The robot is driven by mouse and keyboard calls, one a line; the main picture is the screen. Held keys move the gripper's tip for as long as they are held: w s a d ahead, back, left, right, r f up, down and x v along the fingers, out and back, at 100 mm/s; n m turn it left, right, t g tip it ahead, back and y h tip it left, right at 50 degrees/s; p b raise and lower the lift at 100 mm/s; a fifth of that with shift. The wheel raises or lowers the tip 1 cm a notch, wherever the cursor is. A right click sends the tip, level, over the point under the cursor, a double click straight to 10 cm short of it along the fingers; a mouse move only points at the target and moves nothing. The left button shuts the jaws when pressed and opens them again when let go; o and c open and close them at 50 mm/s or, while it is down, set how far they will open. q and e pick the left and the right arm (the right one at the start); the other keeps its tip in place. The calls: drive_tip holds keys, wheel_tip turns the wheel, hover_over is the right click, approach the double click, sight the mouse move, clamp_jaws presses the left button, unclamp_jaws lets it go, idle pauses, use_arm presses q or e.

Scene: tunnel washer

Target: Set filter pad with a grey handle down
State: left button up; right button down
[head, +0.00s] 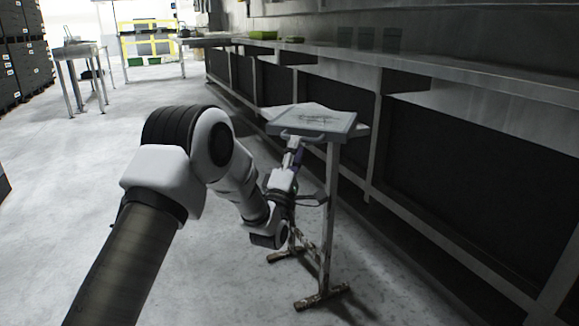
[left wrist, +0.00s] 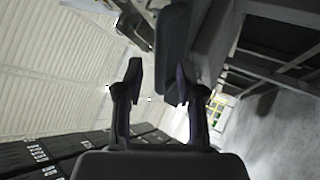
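The filter pad (head: 318,120) is a flat, grey-framed square with a dark mark on its top face. It lies at the top of a small stand, over a pale sheet or top (head: 290,112). Its grey handle (head: 300,136) is on the near edge. My left gripper (head: 293,146) is right at the handle, reaching up from below. In the left wrist view the fingers (left wrist: 158,82) stand apart, and a dark slab (left wrist: 172,45), likely the pad or its handle, reaches between them, nearer the right finger. A gap shows beside the left finger. My right gripper is not in view.
The stand (head: 331,205) has a thin worn post and feet on the floor. A long metal counter (head: 440,72) runs along the right, with a green tray (head: 263,35) on it. Dark crates (head: 22,55) and a table (head: 75,52) are far left.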

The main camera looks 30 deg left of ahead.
use_arm(q)
drive_tip(key=p+v, duration=0.2)
drive_tip(key=v, duration=0.8)
drive_tip(key=s+d+f+m+g+h, duration=0.1)
drive_tip(key=s+f+m+g, duration=0.25)
drive_tip(key=f, duration=0.55)
drive_tip(key=s+d+f+m+g+h, duration=0.1)
drive_tip(key=s+d+f+m+g, duration=0.2)
drive_tip(key=f, duration=0.6)
drive_tip(key=s+f+m+g+h, duration=0.1)
drive_tip(key=s+f+m+g, duration=0.15)
drive_tip(key=f+g, duration=0.45)
drive_tip(key=s+f+m+g, duration=0.3)
drive_tip(key=s+f, duration=0.2)
drive_tip(key=s, duration=0.4)
drive_tip(key=s+d+f+m+g, duration=0.1)
drive_tip(key=s+f+m+g, duration=0.2)
drive_tip(key=s, duration=0.7)
drive_tip(key=s+d+f+m+g, duration=0.1)
drive_tip(key=s+f+m+g, duration=0.2)
drive_tip(key=s, duration=0.7)
wheel_tip(320, 180, down, 5)
drive_tip(key=shift+d+r+m+g, duration=0.2)
drive_tip(key=shift+m+g, duration=0.2)
drive_tip(key=shift+g, duration=0.75)
drive_tip(key=shift+s, duration=0.1)
